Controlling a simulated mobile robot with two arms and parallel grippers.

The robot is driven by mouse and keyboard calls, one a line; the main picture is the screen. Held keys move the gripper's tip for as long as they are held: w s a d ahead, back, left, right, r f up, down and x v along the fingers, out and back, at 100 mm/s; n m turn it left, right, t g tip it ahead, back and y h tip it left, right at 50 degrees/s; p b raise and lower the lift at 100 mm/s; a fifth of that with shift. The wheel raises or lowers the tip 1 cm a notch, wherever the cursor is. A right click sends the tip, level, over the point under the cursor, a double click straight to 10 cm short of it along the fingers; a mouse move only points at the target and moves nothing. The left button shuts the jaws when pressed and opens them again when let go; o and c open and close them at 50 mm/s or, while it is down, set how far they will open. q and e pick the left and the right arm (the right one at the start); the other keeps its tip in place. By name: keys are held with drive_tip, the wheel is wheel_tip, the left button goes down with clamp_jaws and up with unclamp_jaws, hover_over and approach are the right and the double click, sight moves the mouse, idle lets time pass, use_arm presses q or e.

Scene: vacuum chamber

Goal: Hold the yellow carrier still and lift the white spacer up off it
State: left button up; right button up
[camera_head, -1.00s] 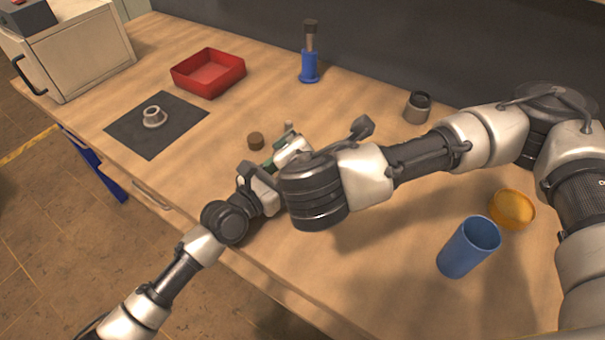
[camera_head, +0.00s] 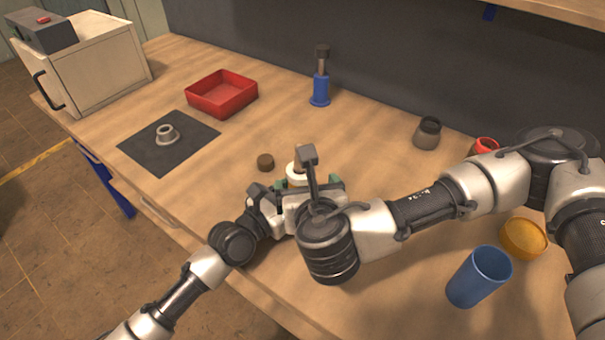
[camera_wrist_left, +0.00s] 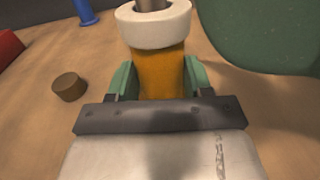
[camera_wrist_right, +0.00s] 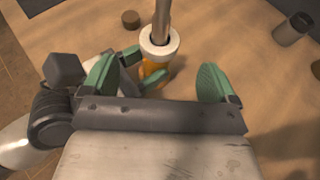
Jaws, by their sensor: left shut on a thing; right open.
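The yellow carrier (camera_wrist_left: 162,72) stands upright in the left wrist view, with the white spacer (camera_wrist_left: 153,25) around its top and a grey-brown post coming up through the spacer's hole. My left gripper (camera_wrist_left: 160,80) is shut on the carrier, its green fingers on both sides below the spacer. In the right wrist view the spacer (camera_wrist_right: 159,42) and part of the carrier (camera_wrist_right: 152,70) show just beyond my open, empty right gripper (camera_wrist_right: 158,82).
A small brown cylinder (camera_head: 265,162) lies near the carrier. A dark mat (camera_head: 150,150) with a grey flanged part (camera_head: 167,134), a red tray (camera_head: 222,93) and a blue stand (camera_head: 320,92) are farther off. A blue cup (camera_head: 479,277) and orange bowl (camera_head: 523,238) are at right.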

sight(301, 173)
drive_tip(key=x, duration=0.7)
drive_tip(key=shift+w+f, duration=0.15)
drive_tip(key=shift+w, duration=0.05)
drive_tip(key=shift+c, duration=0.2)
drive_tip(key=c, duration=1)
drive_tip(key=shift+r, duration=5.15)
drive_tip(key=shift+c, duration=0.2)
use_arm(q)
drive_tip(key=o, duration=1.4)
drive_tip(key=shift+c, duration=0.2)
